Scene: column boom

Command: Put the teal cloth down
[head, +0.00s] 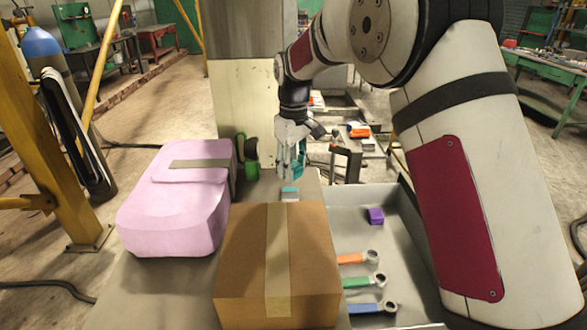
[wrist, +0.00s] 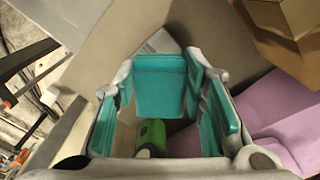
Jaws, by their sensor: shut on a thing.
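The teal cloth (head: 299,165) is at my gripper (head: 291,168), which is shut on it above the far end of the grey worktop. In the wrist view, teal folds (wrist: 160,85) show between and along the fingers of my gripper (wrist: 163,110). I cannot clearly tell cloth from finger pads there. A small pale patch with a teal band (head: 290,191) lies on the worktop below my gripper, behind the cardboard box; I cannot tell what it is.
A taped cardboard box (head: 245,265) stands in front of my gripper. A pink padded bag (head: 165,215) lies left, with a green object (head: 251,165) beyond it. A grey tray (head: 335,215) at right holds a purple block (head: 376,216) and several coloured wrenches (head: 357,282).

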